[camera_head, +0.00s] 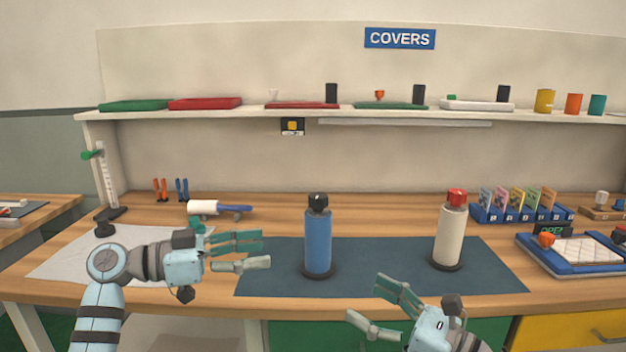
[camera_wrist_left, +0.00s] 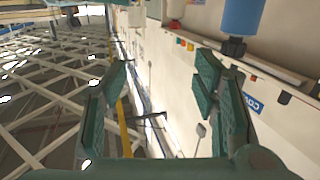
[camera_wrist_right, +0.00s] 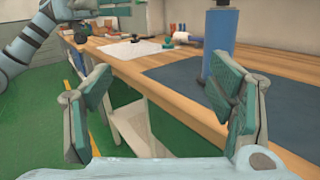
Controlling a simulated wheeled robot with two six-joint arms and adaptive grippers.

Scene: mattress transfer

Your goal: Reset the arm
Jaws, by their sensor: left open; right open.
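My left gripper (camera_head: 262,252) is open and empty over the left part of the bench, its fingers pointing right towards the blue bottle (camera_head: 317,240). The bottle has a black cap and stands upright on the dark mat (camera_head: 385,278), apart from the gripper. My right gripper (camera_head: 364,302) is open and empty at the mat's front edge, its fingers pointing up and left. In the right wrist view the blue bottle (camera_wrist_right: 219,50) stands beyond the open fingers. In the left wrist view the blue bottle (camera_wrist_left: 243,16) is at the top right. A cream bottle (camera_head: 449,232) with a red cap stands upright on the mat's right side.
A shelf (camera_head: 230,112) labelled COVERS holds trays, black blocks and cups. A blue card rack (camera_head: 520,215) and a blue tray (camera_head: 570,268) stand at the right. A white sheet (camera_head: 70,258) and a hand tool (camera_head: 220,208) lie at the left.

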